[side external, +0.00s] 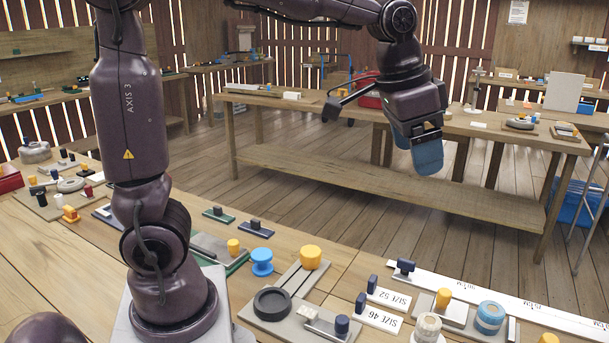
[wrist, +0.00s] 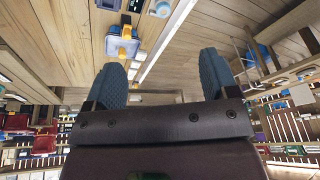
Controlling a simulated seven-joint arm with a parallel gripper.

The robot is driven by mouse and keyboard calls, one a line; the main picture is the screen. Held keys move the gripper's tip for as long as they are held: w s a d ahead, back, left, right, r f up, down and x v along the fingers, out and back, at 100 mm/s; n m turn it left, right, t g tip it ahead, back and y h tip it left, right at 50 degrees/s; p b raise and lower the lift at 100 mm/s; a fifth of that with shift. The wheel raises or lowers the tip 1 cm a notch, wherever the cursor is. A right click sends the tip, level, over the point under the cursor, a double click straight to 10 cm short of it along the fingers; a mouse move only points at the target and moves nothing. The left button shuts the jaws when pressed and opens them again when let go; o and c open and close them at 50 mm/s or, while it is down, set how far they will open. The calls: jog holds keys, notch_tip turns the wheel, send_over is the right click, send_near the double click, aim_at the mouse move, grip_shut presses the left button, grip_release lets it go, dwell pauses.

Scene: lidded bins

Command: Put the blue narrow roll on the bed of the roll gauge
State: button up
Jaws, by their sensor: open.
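My gripper (side external: 427,152) is raised above the workbench, over the gap before the far bench. Its two blue-padded fingers are apart with nothing between them, as the wrist view (wrist: 163,72) also shows. A blue roll (side external: 489,318) with a pale band stands upright at the bench's front right, beside a grey plate with a yellow post (side external: 444,298). A small blue flanged spool (side external: 262,262) stands left of a grey fixture (side external: 297,277) with a black ring and an orange knob. I cannot tell for certain which fixture is the roll gauge.
A pale roll (side external: 428,327) stands left of the blue roll. Cards marked SIZE 52 (side external: 389,298) and SIZE 46 (side external: 376,320) have dark blue posts. A long white ruled strip (side external: 500,297) runs along the bench edge. Small fixtures crowd the left; the air around my gripper is clear.

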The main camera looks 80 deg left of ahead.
jog(key=s+f+n+t, duration=0.2)
jog(key=s+f, duration=0.1)
jog(key=s, duration=1.3)
jog(key=shift+a+f, duration=0.15)
jog(key=shift+a, duration=0.3)
